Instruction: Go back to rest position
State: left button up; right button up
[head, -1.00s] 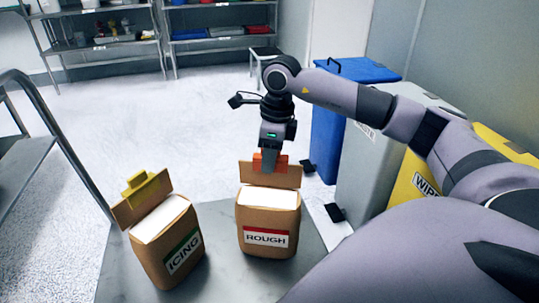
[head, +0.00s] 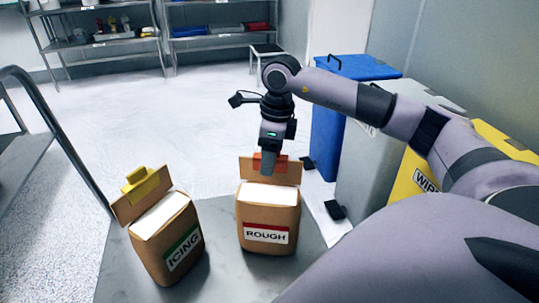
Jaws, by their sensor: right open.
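My right gripper (head: 268,162) points down at the top flap of the brown bag labelled ROUGH (head: 267,216). Its jaws are open and overlap the orange clip (head: 281,164) on that flap. I cannot tell whether they touch the clip, which is partly hidden behind them. The ROUGH bag stands upright with white powder at its top. My left gripper is not in view.
A brown bag labelled ICING (head: 166,240) with a yellow clip (head: 146,187) stands to the left on the grey table (head: 222,281). Blue, grey and yellow bins (head: 330,130) stand to the right. A metal rail (head: 60,135) is at far left.

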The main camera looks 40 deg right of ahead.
jog(key=r+p, duration=0.1)
jog(key=r, duration=0.2)
jog(key=r+p, duration=0.1)
jog(key=r, duration=0.2)
jog(key=shift+s+d, duration=0.2)
jog(key=shift+s+d+r, duration=0.1)
jog(key=shift+r, duration=0.5)
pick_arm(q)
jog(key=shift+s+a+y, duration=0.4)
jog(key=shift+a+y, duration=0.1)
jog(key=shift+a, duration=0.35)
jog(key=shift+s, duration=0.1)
